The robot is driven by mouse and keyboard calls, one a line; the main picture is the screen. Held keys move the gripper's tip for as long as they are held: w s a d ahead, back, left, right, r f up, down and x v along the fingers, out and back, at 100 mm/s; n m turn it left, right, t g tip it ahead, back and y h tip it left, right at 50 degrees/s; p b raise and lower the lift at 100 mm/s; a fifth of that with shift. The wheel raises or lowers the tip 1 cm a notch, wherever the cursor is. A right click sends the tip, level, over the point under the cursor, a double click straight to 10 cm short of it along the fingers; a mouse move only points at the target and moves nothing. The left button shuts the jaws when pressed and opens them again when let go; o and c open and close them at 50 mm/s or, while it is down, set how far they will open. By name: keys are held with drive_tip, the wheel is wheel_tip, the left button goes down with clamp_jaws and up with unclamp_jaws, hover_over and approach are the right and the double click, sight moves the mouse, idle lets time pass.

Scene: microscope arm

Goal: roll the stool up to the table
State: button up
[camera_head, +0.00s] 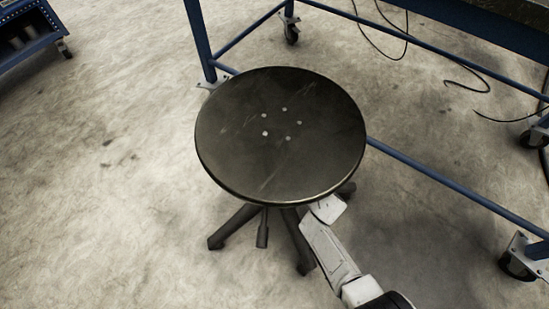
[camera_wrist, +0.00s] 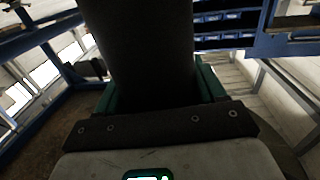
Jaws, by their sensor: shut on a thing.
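The stool (camera_head: 280,135) has a round, dark, worn seat with several pale bolt dots, seen from above. Dark legs spread out under it on the concrete floor. The table (camera_head: 440,172) is a blue metal frame on castors, behind and to the right of the stool. The seat overlaps part of the frame in the picture; I cannot tell whether they touch. My white arm reaches under the seat's front right edge, which hides the fingers there. In the wrist view my gripper (camera_wrist: 156,92) has green fingers on both sides of a thick dark upright column (camera_wrist: 150,45), shut on it.
Black cables (camera_head: 465,72) lie on the floor inside the table's frame. Castors (camera_head: 517,264) stand at the frame's corners. A blue cabinet (camera_head: 28,38) on wheels is at the upper left. The floor left of the stool is clear.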

drive_tip(key=o, duration=1.4)
drive_tip(key=shift+p+v, duration=2.5)
drive_tip(key=shift+v, duration=2.95)
